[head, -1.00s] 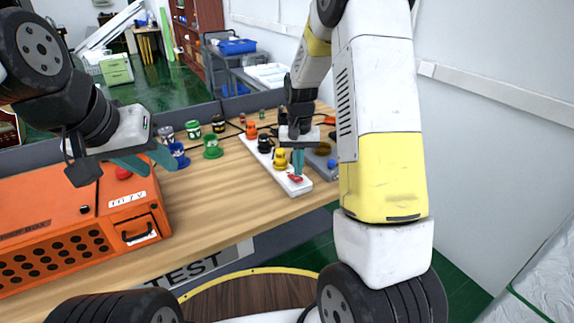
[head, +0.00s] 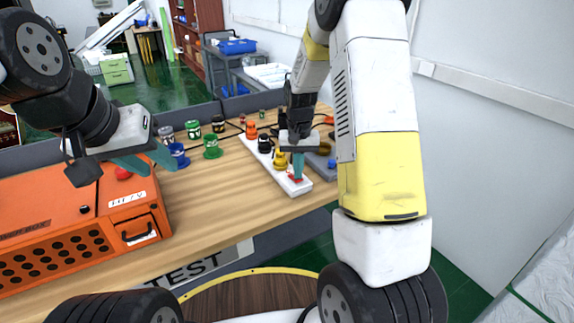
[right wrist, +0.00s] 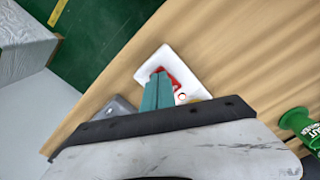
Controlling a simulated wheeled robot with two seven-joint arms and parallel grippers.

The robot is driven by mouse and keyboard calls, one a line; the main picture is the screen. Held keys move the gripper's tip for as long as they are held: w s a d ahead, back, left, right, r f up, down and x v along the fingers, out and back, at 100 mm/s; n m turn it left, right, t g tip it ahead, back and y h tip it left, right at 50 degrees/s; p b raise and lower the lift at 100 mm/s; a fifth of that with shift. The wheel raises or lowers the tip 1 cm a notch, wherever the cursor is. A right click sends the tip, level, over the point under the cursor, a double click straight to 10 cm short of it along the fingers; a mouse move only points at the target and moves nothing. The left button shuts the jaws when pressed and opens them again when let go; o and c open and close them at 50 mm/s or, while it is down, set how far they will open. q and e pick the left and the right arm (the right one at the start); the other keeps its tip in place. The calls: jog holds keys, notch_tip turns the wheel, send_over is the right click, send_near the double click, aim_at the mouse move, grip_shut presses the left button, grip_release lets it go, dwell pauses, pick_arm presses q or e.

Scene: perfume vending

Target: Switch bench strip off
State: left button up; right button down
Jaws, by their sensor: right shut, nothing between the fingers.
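The white bench strip (head: 253,151) lies on the wooden bench, with orange, black and yellow plugs in it. Its red switch (head: 293,179) is at the near end; in the right wrist view the red switch (right wrist: 178,76) shows partly behind the fingers. My right gripper (head: 298,178) is shut and empty, its teal fingers pointing down at the switch. The tips look to be at or just over the switch; contact is hard to tell. My left gripper (head: 150,163) is above the orange box at the left, with its teal fingers apart and nothing seen between them.
An orange box (head: 85,215) stands on the left of the bench (head: 215,190). A grey device (head: 322,160) lies right of the strip. The bench in front of the strip is clear.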

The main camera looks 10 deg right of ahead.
jog(key=shift+f, duration=0.25)
jog(key=shift+r, duration=3.5)
jog(key=shift+r, duration=0.15)
